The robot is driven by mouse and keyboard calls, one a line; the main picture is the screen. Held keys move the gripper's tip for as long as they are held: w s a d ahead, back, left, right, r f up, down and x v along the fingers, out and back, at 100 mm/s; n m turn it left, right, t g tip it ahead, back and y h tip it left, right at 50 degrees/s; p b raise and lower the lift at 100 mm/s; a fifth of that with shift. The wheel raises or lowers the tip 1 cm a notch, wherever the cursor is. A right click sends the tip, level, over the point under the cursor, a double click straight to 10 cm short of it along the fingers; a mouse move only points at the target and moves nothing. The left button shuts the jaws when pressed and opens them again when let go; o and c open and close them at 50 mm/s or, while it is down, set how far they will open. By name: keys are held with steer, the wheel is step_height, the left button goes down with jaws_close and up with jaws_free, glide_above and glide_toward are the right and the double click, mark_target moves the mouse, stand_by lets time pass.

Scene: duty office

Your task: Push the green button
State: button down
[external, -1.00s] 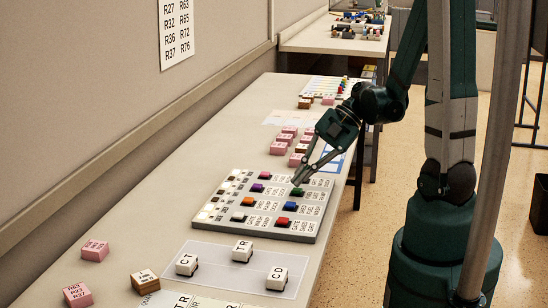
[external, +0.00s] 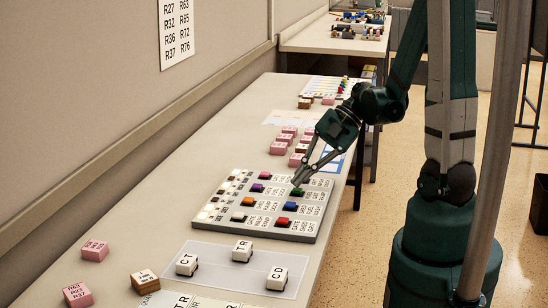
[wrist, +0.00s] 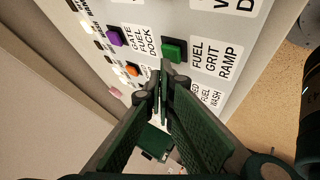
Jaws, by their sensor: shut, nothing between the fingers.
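The green button (external: 297,191) sits on the right side of the light grey button panel (external: 309,236) on the long table. In the wrist view the green button (wrist: 173,50) is a raised dark green block beside a label reading FUEL GRIT RAMP. My gripper (external: 297,183) is shut and empty, pointing down at the green button. In the wrist view the fingertips of my gripper (wrist: 161,70) lie just below the button in the picture. The tips appear very close to it; I cannot tell whether they touch.
Nearby on the panel are a blue button (external: 290,206), a red button (external: 282,221) and a purple button (external: 257,188). Lettered white cubes stand on a clear sheet (external: 215,256) in front of the panel. Pink blocks (external: 278,148) lie behind it. The table left of the panel is clear.

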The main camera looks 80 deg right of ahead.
mark_target(299, 191)
steer(key=shift+f+b, duration=0.35)
steer(key=shift+f, duration=0.05)
steer(key=shift+r, duration=0.15)
steer(key=shift+r+p, duration=0.3)
steer(key=shift+r, duration=0.05)
stand_by(0.6)
step_height(299, 191, up, 6)
steer(key=p, duration=0.4)
steer(key=shift+p, duration=0.35)
